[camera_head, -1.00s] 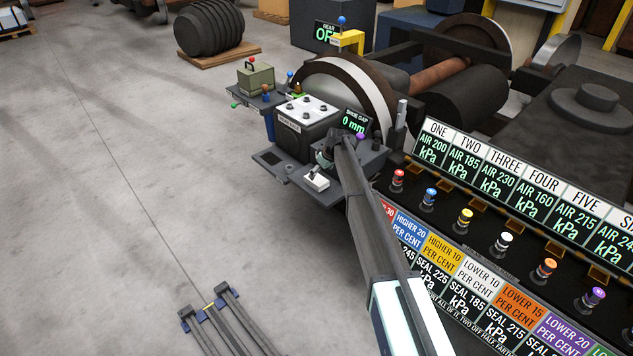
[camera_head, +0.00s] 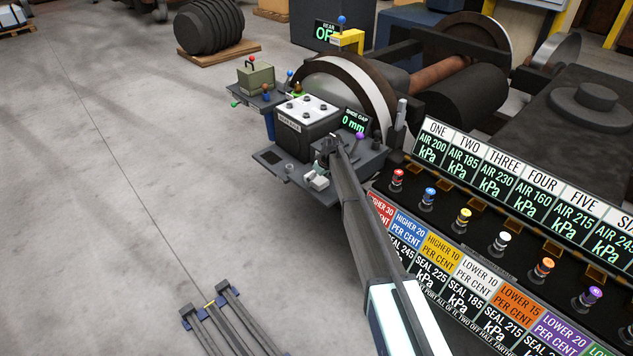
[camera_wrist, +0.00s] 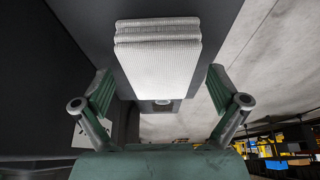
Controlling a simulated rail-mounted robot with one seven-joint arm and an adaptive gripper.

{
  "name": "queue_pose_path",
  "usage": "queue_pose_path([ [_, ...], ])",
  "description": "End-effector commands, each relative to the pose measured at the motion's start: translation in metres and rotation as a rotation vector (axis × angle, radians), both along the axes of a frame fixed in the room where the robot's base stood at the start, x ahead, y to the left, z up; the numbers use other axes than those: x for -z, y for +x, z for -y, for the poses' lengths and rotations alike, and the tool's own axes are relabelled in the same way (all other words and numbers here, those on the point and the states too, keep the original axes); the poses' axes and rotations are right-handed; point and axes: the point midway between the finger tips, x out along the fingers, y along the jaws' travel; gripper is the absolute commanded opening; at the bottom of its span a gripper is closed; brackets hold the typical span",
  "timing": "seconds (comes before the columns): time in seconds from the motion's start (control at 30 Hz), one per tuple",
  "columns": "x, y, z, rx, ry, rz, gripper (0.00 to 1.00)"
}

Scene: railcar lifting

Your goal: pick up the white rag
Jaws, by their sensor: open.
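The white rag (camera_wrist: 158,58) is a folded, ribbed cloth in the upper middle of the wrist view. It lies on a dark grey surface. My gripper (camera_wrist: 158,80) is open, with one green finger on each side of the rag's lower part. I see gaps between the fingers and the cloth, and cannot tell the remaining height. In the head view the rag (camera_head: 317,182) shows as a small white patch on the grey shelf (camera_head: 272,157), partly hidden by my gripper (camera_head: 322,168).
A dark box with a white top (camera_head: 307,110) and the shoe gap display (camera_head: 356,122) stand just behind on the shelf. A panel with several coloured knobs (camera_head: 464,219) lies to the right. Open floor (camera_head: 130,200) is at left.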

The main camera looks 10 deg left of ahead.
Motion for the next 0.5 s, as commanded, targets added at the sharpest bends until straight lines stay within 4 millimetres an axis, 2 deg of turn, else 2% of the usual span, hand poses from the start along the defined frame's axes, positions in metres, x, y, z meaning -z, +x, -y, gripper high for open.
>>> queue_pose_path([
  [0.5, 0.0048, 0.0, 0.0001, 0.0, 0.0, 0.0, 0.97],
])
